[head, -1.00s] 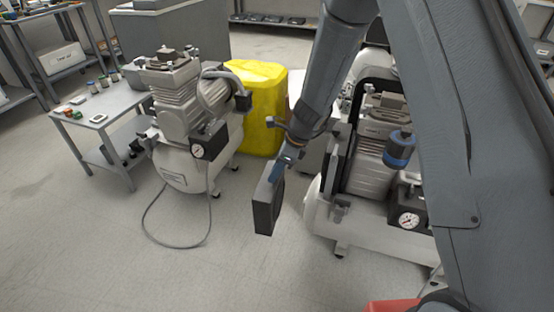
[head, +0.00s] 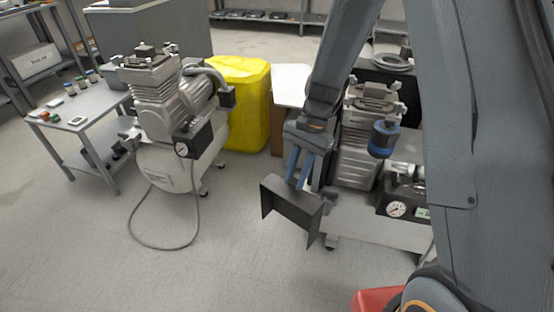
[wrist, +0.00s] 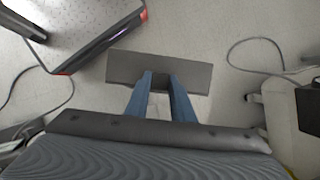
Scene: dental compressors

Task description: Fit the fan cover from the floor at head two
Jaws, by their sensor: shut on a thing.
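My gripper (head: 299,166) is shut on the fan cover (head: 291,213), a dark grey box-like shell, and holds it above the floor in front of the right compressor. In the wrist view, the blue fingers (wrist: 161,84) grip the cover (wrist: 190,72) near its middle. The right compressor (head: 362,150) has a silver ribbed head and a pressure gauge, partly hidden by my arm. The left compressor (head: 155,100) stands upright on a white tank, with a cable looping on the floor. I cannot tell which head is head two.
A yellow drum (head: 246,100) stands between the compressors at the back. A small grey table (head: 85,118) with small parts is at the left. A white-topped cabinet (head: 290,86) is behind my gripper. The front-left floor is clear, apart from the cable (head: 160,246).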

